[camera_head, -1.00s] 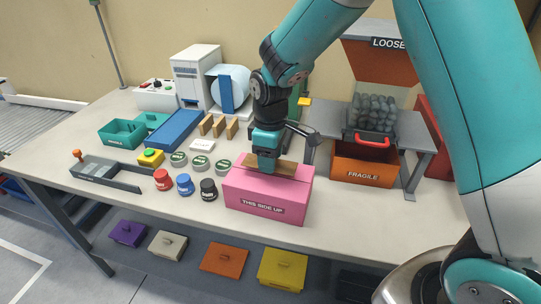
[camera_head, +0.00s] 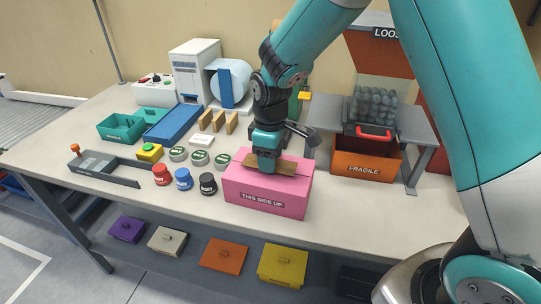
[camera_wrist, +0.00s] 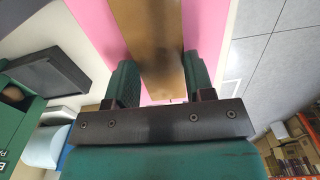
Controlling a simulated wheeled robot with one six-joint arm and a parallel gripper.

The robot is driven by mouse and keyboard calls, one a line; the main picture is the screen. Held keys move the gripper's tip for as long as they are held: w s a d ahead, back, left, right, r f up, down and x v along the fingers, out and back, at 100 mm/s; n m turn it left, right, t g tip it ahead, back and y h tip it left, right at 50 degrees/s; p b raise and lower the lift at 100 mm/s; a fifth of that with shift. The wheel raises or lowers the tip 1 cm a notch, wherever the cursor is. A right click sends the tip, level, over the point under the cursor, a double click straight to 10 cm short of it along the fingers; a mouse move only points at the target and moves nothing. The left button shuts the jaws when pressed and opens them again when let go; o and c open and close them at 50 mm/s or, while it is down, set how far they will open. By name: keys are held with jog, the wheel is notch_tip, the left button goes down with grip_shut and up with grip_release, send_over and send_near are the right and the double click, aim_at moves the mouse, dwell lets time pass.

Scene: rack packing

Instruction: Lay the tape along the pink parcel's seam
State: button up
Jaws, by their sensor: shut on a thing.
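The pink parcel (camera_head: 290,188) stands on the bench with a "THIS SIDE UP" label on its front. A brown strip of tape (camera_head: 287,168) lies over the parcel's top, running lengthwise. In the wrist view the tape (camera_wrist: 150,35) passes between the two fingers of my gripper (camera_wrist: 157,80), with the pink parcel (camera_wrist: 95,22) showing on both sides. The seam is hidden under the tape, and I cannot tell whether the tape is pressed flat.
Red (camera_head: 161,175), blue (camera_head: 183,179) and black (camera_head: 208,184) round pieces stand left of the parcel. Green-and-white discs (camera_head: 200,158) lie behind them. An orange FRAGILE crate (camera_head: 366,165) stands to the right. The bench front right of the parcel (camera_head: 350,210) is clear.

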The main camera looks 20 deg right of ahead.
jog(key=shift+f+b, duration=0.3)
jog(key=shift+f, duration=0.3)
jog(key=o, duration=1)
jog(key=shift+c, duration=0.2)
jog(key=shift+r, duration=0.1)
notch_tip(320, 180, up, 17)
jog(key=b, duration=0.1)
jog(key=s+a+f+m+y, duration=0.1)
jog(key=s+a+y, duration=0.1)
jog(key=s, duration=1)
jog(key=s+a+f+m+y, duration=0.1)
jog(key=s+a+m+y, duration=0.1)
jog(key=s, duration=1)
jog(key=shift+s+a, duration=0.35)
jog(key=shift+s, duration=0.05)
